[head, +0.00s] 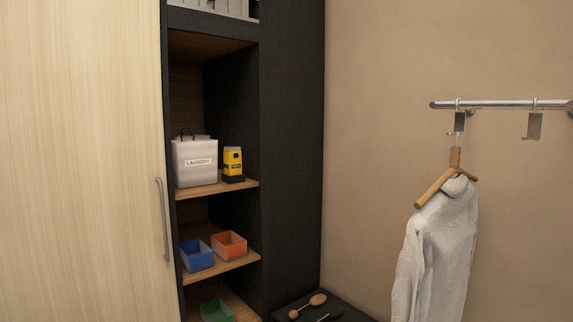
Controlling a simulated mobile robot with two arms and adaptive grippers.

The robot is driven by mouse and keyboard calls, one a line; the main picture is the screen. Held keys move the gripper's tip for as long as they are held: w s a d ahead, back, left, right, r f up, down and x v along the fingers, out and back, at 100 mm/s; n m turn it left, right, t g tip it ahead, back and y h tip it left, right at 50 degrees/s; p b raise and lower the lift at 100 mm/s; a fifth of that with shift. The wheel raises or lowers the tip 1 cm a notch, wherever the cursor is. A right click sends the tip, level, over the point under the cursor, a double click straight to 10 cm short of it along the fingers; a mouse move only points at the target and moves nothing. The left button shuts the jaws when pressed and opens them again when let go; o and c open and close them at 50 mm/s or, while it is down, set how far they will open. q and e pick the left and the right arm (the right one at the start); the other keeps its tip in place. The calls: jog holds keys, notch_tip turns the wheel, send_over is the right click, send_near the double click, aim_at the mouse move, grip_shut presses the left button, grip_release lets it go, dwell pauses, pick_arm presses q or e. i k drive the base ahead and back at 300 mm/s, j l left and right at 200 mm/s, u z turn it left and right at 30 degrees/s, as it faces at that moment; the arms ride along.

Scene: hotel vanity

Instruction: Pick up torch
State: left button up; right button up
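A small yellow and black upright device (232,161), which looks like the torch, stands on a wooden shelf in the open cabinet. It sits just right of the white laundry bag, close to the shelf's right end. Its front face is visible and nothing covers it. Neither of my grippers shows in the head view.
A white laundry bag (195,163) stands beside the device. Below are a blue bin (197,255), an orange bin (229,245) and a green bin (217,311). A pale door (80,160) is at left. A shirt (437,250) hangs from a rail (500,104) at right.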

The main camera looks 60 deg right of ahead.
aim_at(232, 167)
jog(key=z, duration=1.8)
jog(key=i+j+z, duration=0.25)
jog(key=i+z, duration=0.2)
jog(key=i+j+z, duration=0.3)
jog(key=z, duration=0.15)
